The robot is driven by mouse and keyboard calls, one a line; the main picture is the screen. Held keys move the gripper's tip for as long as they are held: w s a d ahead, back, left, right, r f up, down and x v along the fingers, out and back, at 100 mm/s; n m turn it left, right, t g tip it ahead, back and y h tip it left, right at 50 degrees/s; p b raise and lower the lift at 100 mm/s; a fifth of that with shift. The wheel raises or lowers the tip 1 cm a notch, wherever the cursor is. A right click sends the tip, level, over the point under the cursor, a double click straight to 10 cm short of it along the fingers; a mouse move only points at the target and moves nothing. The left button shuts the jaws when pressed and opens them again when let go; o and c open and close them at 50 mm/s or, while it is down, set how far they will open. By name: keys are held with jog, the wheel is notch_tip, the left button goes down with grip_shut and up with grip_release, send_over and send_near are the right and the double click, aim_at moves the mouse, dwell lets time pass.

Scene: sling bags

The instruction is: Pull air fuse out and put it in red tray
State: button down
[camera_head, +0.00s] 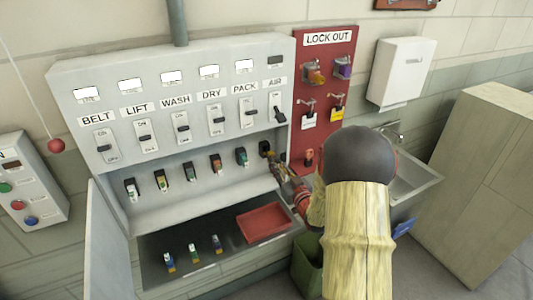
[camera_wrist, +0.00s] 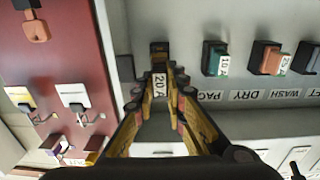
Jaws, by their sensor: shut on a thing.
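The air fuse (camera_wrist: 159,84), with a white "20 A" label, is between my gripper's fingertips (camera_wrist: 159,92) in the wrist view. My gripper (camera_head: 272,160) is shut on it, in front of the dark AIR socket (camera_head: 264,146) at the right end of the fuse row. The fuse lines up with the socket (camera_wrist: 158,50); I cannot tell whether it is still seated. In the head view the fuse is mostly hidden by the fingers. The red tray (camera_head: 265,222) lies on the dark shelf below and appears empty.
Several other fuses, such as the green PACK fuse (camera_head: 241,156), sit in the row to the left. Three spare fuses (camera_head: 193,252) stand on the dark shelf left of the tray. The red lockout board (camera_head: 325,100) is close on the right, with a sink (camera_head: 415,180) beyond.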

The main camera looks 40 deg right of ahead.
jog(key=v, duration=0.4)
dwell(0.6)
dwell(0.5)
